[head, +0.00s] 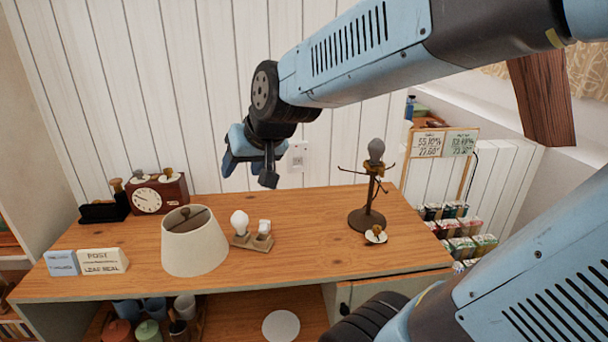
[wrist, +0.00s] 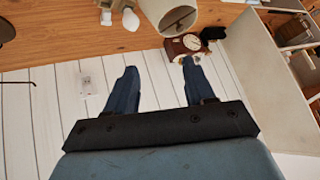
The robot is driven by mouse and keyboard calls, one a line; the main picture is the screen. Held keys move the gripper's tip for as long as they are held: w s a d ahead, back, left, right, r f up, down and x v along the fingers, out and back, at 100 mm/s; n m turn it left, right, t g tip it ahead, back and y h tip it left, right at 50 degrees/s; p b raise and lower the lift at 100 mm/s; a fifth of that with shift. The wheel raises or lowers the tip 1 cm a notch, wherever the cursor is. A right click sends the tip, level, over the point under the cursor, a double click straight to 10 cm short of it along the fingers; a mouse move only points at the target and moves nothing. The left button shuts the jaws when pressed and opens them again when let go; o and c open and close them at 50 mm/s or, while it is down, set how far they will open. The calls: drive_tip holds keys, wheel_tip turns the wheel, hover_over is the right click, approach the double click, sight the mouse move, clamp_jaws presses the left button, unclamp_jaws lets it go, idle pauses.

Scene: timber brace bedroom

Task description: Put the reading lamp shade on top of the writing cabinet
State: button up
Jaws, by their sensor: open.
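The cream reading lamp shade (head: 194,243) stands upright on the wooden top of the writing cabinet (head: 310,270), left of centre, wide end down. In the wrist view the shade (wrist: 168,14) shows at the top edge, partly cut off. The bare lamp stand (head: 369,195), with a dark bulb and thin arms, stands on the right of the same top. My gripper (head: 250,178) hangs above the back edge of the top, apart from the shade. In the wrist view its two blue fingers (wrist: 158,85) are spread with nothing between them.
A white bulb in a wooden holder (head: 252,232) stands just right of the shade. A brown clock (head: 157,195) and a black tray (head: 105,210) are at the back left. Small signs (head: 103,261) stand front left. A small dish (head: 376,235) lies by the stand. The middle front is clear.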

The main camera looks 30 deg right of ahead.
drive_tip(key=s+d+r+g+h, duration=0.1)
drive_tip(key=s+d+g+h, duration=0.1)
drive_tip(key=s+d, duration=0.5)
drive_tip(key=s, duration=0.4)
drive_tip(key=shift+d+r, duration=0.15)
drive_tip(key=shift+d, duration=0.1)
idle(1.3)
